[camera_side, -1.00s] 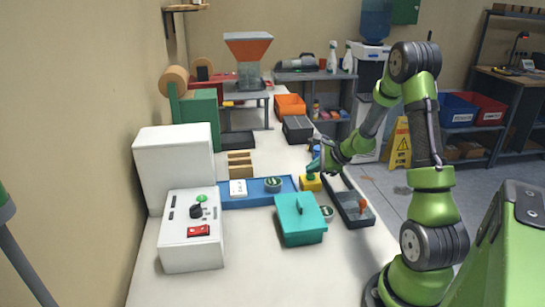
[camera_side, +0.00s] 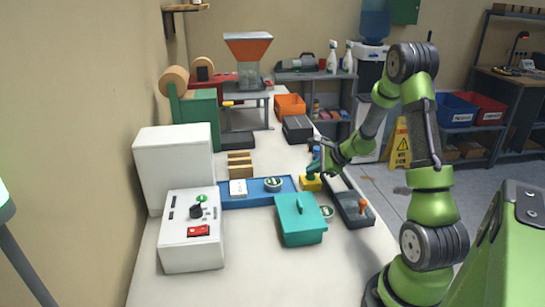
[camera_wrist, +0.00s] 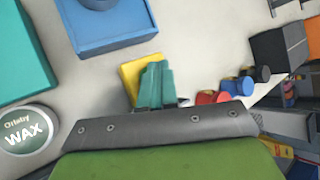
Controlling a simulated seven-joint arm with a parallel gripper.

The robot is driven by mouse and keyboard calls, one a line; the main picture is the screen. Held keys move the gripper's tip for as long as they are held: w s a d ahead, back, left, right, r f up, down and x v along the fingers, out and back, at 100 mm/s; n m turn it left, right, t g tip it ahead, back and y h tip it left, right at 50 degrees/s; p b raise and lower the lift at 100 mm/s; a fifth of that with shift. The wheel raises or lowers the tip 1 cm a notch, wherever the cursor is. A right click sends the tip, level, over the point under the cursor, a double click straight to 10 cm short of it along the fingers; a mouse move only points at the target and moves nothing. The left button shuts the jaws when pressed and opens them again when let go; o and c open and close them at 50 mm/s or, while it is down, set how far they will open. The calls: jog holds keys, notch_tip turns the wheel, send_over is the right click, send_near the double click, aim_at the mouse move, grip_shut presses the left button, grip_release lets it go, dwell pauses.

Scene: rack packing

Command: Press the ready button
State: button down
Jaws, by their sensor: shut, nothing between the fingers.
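A small yellow box (camera_side: 311,184) stands on the white bench, right of the blue tray. My gripper (camera_side: 313,168) is shut and empty, pointing down with its teal fingertips at the top of this box. In the wrist view the shut fingers (camera_wrist: 154,86) cover much of the yellow box (camera_wrist: 130,75). Any button on its top is hidden, and I cannot tell how far it is pressed. A white control box (camera_side: 191,246) at the front left carries a green round part (camera_side: 201,198), a black knob (camera_side: 196,211) and a red switch (camera_side: 198,231).
The blue tray (camera_side: 235,203) holds a white item and a round tin. A teal lidded box (camera_side: 301,224) stands in front of the yellow box. A wax tin (camera_wrist: 27,130) lies beside it.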

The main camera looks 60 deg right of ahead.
aim_at(313, 177)
jog(key=shift+r, duration=0.2)
jog(key=shift+r, duration=3)
jog(key=shift+a+f, duration=0.1)
jog(key=shift+a, duration=0.05)
jog(key=s+a+r+n, duration=0.4)
jog(key=a+n, duration=0.4)
jog(key=a, duration=0.2)
jog(key=s+a+r+n+g+y, duration=0.1)
jog(key=s+a+r+n, duration=0.4)
jog(key=a, duration=0.6)
jog(key=s+a+r+n+g+y, duration=0.1)
jog(key=s+a+r+n, duration=0.3)
jog(key=a+n, duration=0.6)
jog(key=shift+s+a+r+n, duration=0.15)
jog(key=shift+s+a+n, duration=0.15)
jog(key=shift+s+a, duration=0.1)
